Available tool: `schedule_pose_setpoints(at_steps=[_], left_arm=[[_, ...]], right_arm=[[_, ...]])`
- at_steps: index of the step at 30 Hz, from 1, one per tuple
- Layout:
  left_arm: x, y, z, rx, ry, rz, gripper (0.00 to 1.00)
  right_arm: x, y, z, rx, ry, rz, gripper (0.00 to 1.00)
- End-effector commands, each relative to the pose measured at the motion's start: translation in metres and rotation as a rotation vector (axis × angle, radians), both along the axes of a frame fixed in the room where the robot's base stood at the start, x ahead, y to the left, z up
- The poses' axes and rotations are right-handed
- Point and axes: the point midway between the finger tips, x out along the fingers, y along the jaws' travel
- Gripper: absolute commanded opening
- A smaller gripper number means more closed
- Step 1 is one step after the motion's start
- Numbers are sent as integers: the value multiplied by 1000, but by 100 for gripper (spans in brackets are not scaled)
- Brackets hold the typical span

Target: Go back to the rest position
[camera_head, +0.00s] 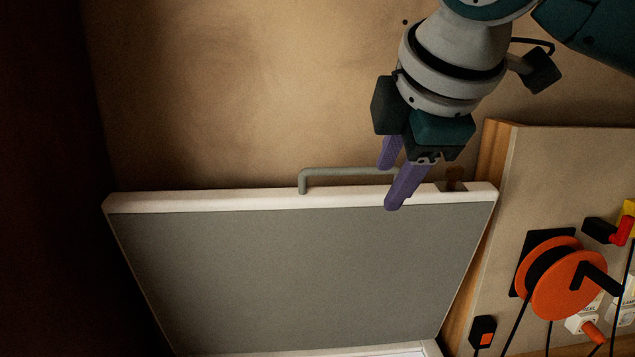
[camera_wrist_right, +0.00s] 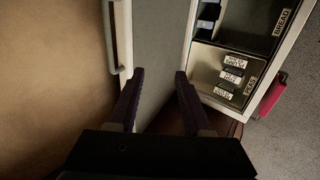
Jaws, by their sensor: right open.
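My right gripper (camera_head: 392,187) is open and empty. It comes in from the top right in the head view, and its purple fingers overlap the door's top edge and the right end of its handle. The door is a grey panel (camera_head: 300,270) in a white frame, with a grey bar handle (camera_head: 340,171) along its top edge. In the right wrist view, the fingers (camera_wrist_right: 158,76) stand apart over the grey panel (camera_wrist_right: 158,35), with the handle (camera_wrist_right: 111,40) left of them. I cannot tell whether a finger touches the door. My left gripper is not in view.
A board (camera_head: 560,170) with an orange reel (camera_head: 570,284), cables and switches stands right of the door. In the wrist view, a dark compartment with labels (camera_wrist_right: 232,77) lies beside the panel, with a red part (camera_wrist_right: 270,99) at its side. Bare tan floor or wall (camera_head: 230,90) lies beyond the handle.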

Motion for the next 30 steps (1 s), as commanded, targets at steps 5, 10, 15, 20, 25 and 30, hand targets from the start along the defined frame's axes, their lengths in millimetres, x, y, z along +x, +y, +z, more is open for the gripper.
schedule_pose_setpoints(at_steps=[5,10,15,20,25,30], left_arm=[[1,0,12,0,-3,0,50],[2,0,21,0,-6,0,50],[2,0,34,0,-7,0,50],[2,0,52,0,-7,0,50],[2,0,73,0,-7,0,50],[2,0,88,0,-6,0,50]], right_arm=[[-25,14,-20,104,57,-37,49],[-50,22,-36,210,110,-99,49],[-84,25,-51,341,180,-208,49],[-133,15,-65,509,272,-421,49],[-199,-23,-77,647,353,-774,49],[-260,-69,-81,683,374,-1097,49]])
